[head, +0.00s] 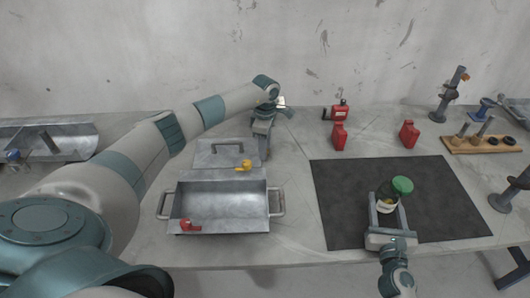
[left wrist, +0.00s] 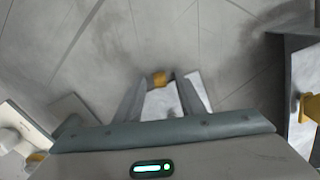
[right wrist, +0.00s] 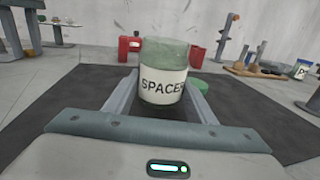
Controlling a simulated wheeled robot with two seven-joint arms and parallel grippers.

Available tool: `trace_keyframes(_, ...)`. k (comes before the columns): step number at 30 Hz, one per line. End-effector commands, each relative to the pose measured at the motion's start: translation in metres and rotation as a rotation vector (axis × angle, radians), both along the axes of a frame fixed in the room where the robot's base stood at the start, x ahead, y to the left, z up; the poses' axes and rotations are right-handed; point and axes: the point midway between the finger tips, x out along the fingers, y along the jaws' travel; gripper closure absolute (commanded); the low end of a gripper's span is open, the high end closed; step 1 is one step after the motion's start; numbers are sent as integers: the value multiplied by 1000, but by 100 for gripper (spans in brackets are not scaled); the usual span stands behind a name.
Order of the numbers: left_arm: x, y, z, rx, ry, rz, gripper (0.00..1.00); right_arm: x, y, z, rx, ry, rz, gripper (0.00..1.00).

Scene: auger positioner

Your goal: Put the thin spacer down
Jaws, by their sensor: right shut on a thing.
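My right gripper (head: 387,215) is shut on a jar (head: 386,206) above the dark mat.
The dark mat (head: 340,215) is mostly clear. Red containers (head: 409,134) stand behind it. A metal box (head: 222,200) with red and yellow fittings is to the left, its lid (head: 220,152) behind it. A wooden peg board (head: 484,146) and stands (head: 447,98) are at the right.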

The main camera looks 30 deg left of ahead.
Motion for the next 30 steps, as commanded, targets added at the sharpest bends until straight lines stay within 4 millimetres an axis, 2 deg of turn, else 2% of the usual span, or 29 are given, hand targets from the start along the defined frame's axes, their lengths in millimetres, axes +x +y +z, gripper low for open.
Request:
trace_keyframes(12,0,0,0,0,0,0,64,0,0,1,0,-1,0,74)
trace_keyframes(16,0,0,0,0,0,0,95,0,0,1,0,-1,0,74)
trace_keyframes(17,0,0,0,1,0,0,100,0,0,1,0,-1,0,74)
trace_keyframes(30,1,1,6,1,-2,0,100,0,0,1,0,-1,0,74)
